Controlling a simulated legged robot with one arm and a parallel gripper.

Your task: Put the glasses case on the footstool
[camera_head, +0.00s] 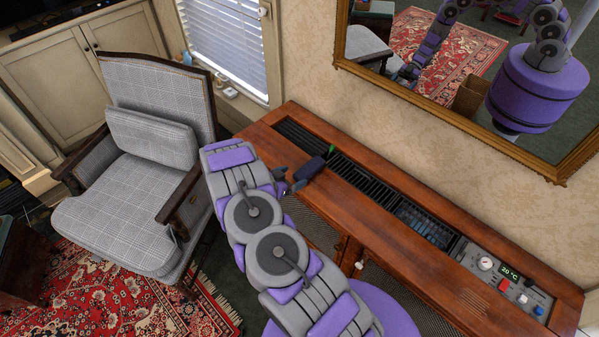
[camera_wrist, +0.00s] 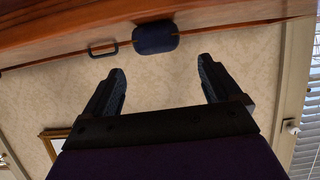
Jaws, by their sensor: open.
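A dark blue, rounded object that looks like the glasses case (camera_head: 311,168) lies on the wooden cabinet top, near its left end. It also shows in the wrist view (camera_wrist: 155,39), beyond the fingertips and roughly centred between them. My gripper (camera_head: 289,180) is open and empty, just left of the case in the head view. Its two dark fingers (camera_wrist: 161,68) are spread wide in the wrist view, with a gap to the case. I cannot make out a footstool in either view.
The wooden cabinet (camera_head: 400,220) has a dark slotted grille and a control panel (camera_head: 505,280) at right. A small green-tipped item (camera_head: 332,149) is behind the case. A grey checked armchair (camera_head: 135,190) stands left, on a red rug (camera_head: 120,300). A gold-framed mirror (camera_head: 450,115) hangs behind.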

